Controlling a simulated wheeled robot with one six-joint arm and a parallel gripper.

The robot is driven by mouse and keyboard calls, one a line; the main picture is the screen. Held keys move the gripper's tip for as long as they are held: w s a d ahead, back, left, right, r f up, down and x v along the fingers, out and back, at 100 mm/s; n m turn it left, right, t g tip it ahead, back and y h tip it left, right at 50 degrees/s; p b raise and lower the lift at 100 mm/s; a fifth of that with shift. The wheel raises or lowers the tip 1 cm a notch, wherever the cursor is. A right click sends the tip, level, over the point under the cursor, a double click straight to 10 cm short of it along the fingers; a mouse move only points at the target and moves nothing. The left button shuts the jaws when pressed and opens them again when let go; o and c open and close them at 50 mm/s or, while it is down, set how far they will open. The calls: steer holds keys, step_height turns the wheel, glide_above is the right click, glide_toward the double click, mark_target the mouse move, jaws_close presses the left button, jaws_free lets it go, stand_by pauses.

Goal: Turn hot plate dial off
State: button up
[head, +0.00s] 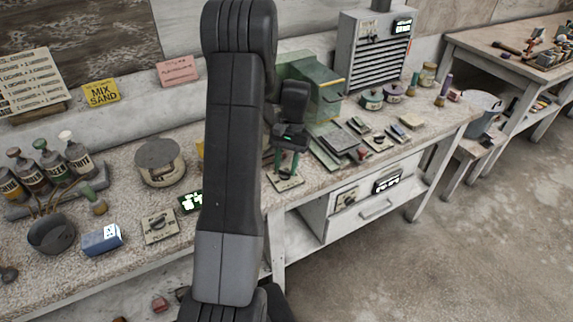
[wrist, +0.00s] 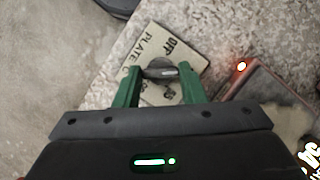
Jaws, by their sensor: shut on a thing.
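The hot plate dial (wrist: 161,71) is a dark grey knob on a cream plate (wrist: 150,42) with the words OFF and PLATE. In the wrist view, my gripper (wrist: 158,73) has its green fingers on either side of the knob and is shut on it. The knob's grip bar lies roughly across the picture between the fingers. Its pointer direction is hard to tell, and the fingers cover part of the lower markings. In the head view, my gripper (head: 287,168) points down onto the cream dial plate (head: 285,183) near the bench's front edge.
A red light (wrist: 241,66) glows on a frame right of the dial plate. Another dial plate (head: 160,227) and a blue box (head: 102,239) lie to the left. A green-sided box (head: 325,100) stands behind my gripper. Open floor lies in front of the bench.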

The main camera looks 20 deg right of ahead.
steer(key=n+h, duration=0.1)
steer(key=n, duration=0.2)
steer(key=n+g+h, duration=0.1)
steer(key=n, duration=0.2)
steer(key=shift+w+a, duration=0.15)
steer(key=shift+a, duration=0.05)
steer(key=n+h, duration=0.1)
steer(key=n, duration=0.2)
steer(key=n+h+b, duration=0.1)
steer(key=n, duration=0.3)
steer(key=shift+a+h, duration=0.15)
steer(key=shift+h, duration=0.25)
steer(key=o, duration=1)
steer(key=v, duration=1.3)
steer(key=shift+w+a+r+b, duration=0.15)
steer(key=shift+a+r+b, duration=0.05)
steer(key=shift+r+b, duration=0.2)
steer(key=shift+f, duration=0.15)
